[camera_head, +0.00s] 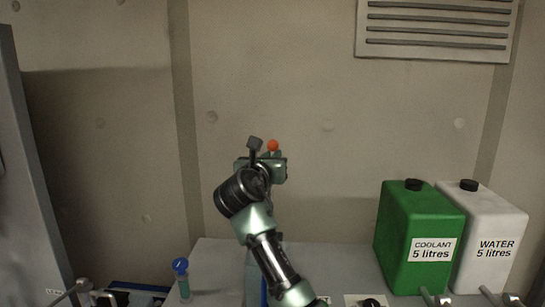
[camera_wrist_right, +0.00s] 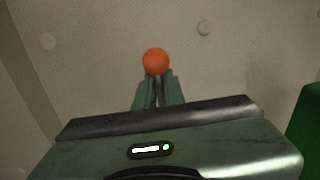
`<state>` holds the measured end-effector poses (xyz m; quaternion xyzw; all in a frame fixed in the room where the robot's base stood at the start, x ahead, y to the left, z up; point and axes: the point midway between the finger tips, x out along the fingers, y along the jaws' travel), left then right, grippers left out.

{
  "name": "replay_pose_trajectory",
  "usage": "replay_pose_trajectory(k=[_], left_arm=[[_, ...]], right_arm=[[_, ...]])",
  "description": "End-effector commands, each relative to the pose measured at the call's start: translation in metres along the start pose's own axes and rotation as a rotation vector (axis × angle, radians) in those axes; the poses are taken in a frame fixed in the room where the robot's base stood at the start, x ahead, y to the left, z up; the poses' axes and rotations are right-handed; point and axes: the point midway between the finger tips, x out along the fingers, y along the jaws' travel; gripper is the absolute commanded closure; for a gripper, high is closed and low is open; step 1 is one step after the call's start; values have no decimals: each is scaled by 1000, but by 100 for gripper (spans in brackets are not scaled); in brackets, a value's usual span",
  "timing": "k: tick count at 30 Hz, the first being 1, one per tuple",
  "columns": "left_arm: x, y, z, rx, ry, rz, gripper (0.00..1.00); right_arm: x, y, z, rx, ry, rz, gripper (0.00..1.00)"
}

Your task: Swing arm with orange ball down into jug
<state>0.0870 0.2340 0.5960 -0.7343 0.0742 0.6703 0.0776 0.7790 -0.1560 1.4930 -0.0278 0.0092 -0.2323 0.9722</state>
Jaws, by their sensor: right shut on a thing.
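The orange ball (camera_head: 273,145) stands out just beyond the fingertips of my right gripper (camera_head: 275,156), up against the wall in the head view. In the right wrist view the ball (camera_wrist_right: 156,61) sits at the tips of the two green fingers (camera_wrist_right: 157,90), which are shut on the arm with the orange ball. The rest of that arm is hidden by my gripper and wrist. The green coolant jug (camera_head: 408,225) and the white water jug (camera_head: 490,230) stand upright at the right, both with black caps, apart from my gripper. My left gripper is not in view.
A grey bench top (camera_head: 217,257) runs below my right arm. A blue-topped item (camera_head: 181,266) stands at its left end. Metal fittings (camera_head: 437,298) show in front of the jugs. A vent (camera_head: 440,30) is on the wall. Open space lies between my gripper and the jugs.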

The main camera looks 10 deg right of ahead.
Motion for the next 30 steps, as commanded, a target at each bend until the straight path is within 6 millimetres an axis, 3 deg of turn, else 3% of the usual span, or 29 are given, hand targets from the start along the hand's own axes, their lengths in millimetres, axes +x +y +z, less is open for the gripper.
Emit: replay_pose_trajectory(k=[1, 11, 30], left_arm=[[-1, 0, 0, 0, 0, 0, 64], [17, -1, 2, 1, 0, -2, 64], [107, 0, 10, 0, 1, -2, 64]], right_arm=[[-1, -1, 11, 5, -22, 1, 100], [-18, -5, 10, 20, -107, -4, 100], [-101, -19, 3, 103, -530, -26, 100]])
